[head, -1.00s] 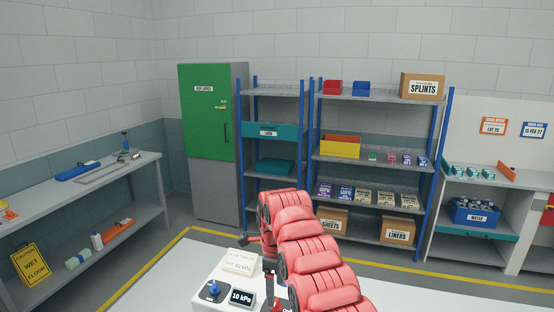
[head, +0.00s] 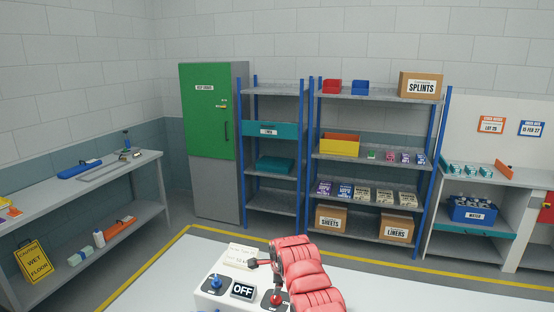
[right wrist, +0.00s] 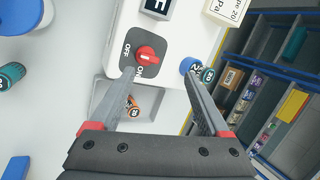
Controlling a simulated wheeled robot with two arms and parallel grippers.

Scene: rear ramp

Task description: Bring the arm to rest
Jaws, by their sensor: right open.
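My red right arm (head: 305,275) comes in from the bottom of the head view, beside a white control box (head: 207,298). In the right wrist view my right gripper (right wrist: 158,72) is open, with nothing between its fingers. A red knob (right wrist: 147,57) on a dark plate marked OFF and ON lies beyond the fingertips, apart from them as far as I can tell. The knob also shows in the head view (head: 276,299), partly beside the arm. The box's display (head: 242,290) reads OFF. A blue knob (head: 215,281) sits left of it. My left gripper is not in view.
In the wrist view, a tray (right wrist: 160,103) with a small orange-labelled item lies below the knob plate. Blue shelving (head: 308,150) with boxes stands along the back wall.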

